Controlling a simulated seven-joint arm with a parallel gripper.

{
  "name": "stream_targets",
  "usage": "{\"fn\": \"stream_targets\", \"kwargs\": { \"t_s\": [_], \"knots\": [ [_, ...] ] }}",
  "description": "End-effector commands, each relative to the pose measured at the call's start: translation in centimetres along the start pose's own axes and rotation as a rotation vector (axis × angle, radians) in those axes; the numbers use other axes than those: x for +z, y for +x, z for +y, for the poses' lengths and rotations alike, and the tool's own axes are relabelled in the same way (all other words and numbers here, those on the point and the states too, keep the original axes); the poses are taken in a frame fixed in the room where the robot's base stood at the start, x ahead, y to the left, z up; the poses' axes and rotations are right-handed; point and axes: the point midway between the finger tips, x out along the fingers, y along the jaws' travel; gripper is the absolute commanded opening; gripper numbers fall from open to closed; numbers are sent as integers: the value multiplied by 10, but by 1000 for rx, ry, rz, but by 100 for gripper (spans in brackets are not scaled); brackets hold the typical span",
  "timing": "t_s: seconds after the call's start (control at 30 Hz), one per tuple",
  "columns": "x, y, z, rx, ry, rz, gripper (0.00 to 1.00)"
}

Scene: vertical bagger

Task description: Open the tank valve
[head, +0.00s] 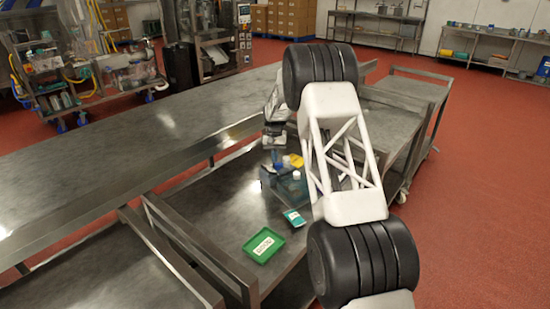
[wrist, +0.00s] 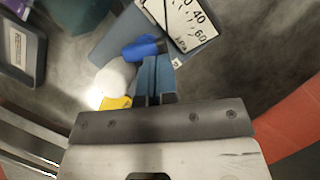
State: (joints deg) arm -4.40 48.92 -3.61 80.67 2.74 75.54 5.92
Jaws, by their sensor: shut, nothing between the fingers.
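A small translucent blue tank (head: 268,178) stands on the lower steel surface in the head view, with white caps and a yellow part at its top. My arm hides part of its right side. In the wrist view, a blue piece (wrist: 143,48), which looks like the valve handle, lies just beyond the fingertips. A white rounded part (wrist: 114,76) and a yellow part (wrist: 117,102) are beside it on the left. My gripper (wrist: 156,64) is shut and empty, its fingers close to the blue piece. I cannot tell whether they touch.
A white card with a printed scale (wrist: 185,20) is beyond the fingers. A green tray (head: 263,245) and a teal packet (head: 296,218) lie nearer on the lower surface. A long steel table (head: 120,145) is at left, with a steel rail (head: 200,250) in front.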

Motion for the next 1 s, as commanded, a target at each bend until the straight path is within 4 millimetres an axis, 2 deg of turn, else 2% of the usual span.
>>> {"fn": "stream_targets", "kwargs": {
  "t_s": [0.6,1.0],
  "knots": [
    [8,7,-8,169,-422,-7,0],
    [10,10,-9,219,-548,-8,0]
  ]
}}
